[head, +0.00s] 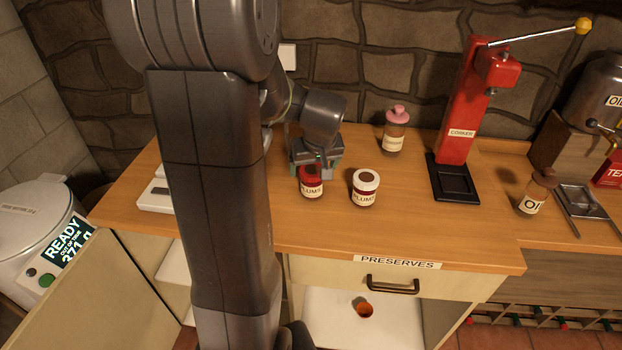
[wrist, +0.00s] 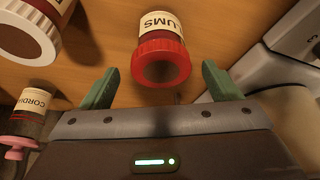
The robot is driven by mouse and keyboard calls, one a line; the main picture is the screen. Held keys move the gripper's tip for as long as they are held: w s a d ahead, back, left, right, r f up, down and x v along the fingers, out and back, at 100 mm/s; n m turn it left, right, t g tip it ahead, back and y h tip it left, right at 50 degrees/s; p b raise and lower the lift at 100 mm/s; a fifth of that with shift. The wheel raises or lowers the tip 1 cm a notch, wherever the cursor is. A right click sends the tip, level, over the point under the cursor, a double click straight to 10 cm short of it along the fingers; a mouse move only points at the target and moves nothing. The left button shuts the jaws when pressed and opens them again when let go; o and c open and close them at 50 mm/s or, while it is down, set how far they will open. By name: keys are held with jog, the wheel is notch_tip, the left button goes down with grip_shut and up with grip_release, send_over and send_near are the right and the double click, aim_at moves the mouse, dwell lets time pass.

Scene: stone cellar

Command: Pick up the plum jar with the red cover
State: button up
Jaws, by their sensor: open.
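The plum jar with the red cover (head: 311,187) stands upright on the wooden counter, its label reading PLUMS. In the wrist view the red-covered jar (wrist: 161,60) is centred just ahead of the fingertips. My gripper (head: 316,166) is just behind this jar in the head view, partly hidden by it and my arm. In the wrist view the green fingers of my gripper (wrist: 160,84) are spread wide, one to each side of the red cover, with nothing held. A similar plum jar with a white cover and brown top (head: 365,188) stands close to the right.
A pink-topped cordial bottle (head: 394,133) stands behind to the right, and it shows in the wrist view (wrist: 33,117). A red corker (head: 463,115), a small oil bottle (head: 534,192) and a white device (head: 154,197) are also on the counter. The front counter is clear.

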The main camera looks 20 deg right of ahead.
jog(key=shift+p+x, duration=0.3)
jog(key=shift+x, duration=2.4)
jog(key=shift+s+a, duration=0.1)
jog(key=shift+s, duration=0.05)
jog(key=c, duration=1.2)
